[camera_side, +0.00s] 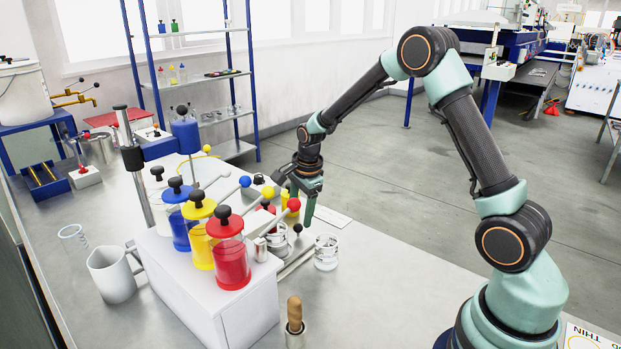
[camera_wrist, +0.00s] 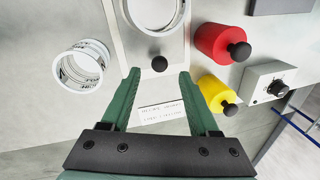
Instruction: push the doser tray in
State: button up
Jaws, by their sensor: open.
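The doser tray is a pale flat plate (camera_wrist: 124,40) at the top of the wrist view, with a black knob (camera_wrist: 158,63) at its near end. A clear jar (camera_wrist: 155,12) stands on it; the jar also shows in the side view (camera_side: 278,241), in front of the white doser housing (camera_side: 215,285). The knob shows in the side view (camera_side: 297,228) below my gripper (camera_side: 303,208). My gripper is open and empty. In the wrist view its fingertips (camera_wrist: 158,78) lie on either side of the knob's near side; I cannot tell whether they touch anything.
A second clear jar (camera_wrist: 82,65) stands left of the tray in the wrist view. A red weight-like cylinder (camera_wrist: 220,44), a yellow one (camera_wrist: 217,93) and a knobbed control box (camera_wrist: 276,83) stand to the right. A printed card (camera_wrist: 161,112) lies on the bench between my fingers.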

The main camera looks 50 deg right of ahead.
aim_at(299, 225)
notch_tip(299, 225, up, 8)
jog(key=s, duration=0.1)
jog(key=shift+s+a+f, duration=0.15)
jog(key=shift+s, duration=0.1)
jog(key=f+m, duration=0.4)
jog(key=m, duration=0.8)
jog(key=w+f+m, duration=0.1)
jog(key=f+m, duration=0.3)
jog(key=m, duration=0.8)
jog(key=w+f+m, duration=0.1)
jog(key=f+m, duration=0.3)
jog(key=m, duration=0.8)
jog(key=shift+w+d+f, duration=0.15)
jog(key=shift+d, duration=0.1)
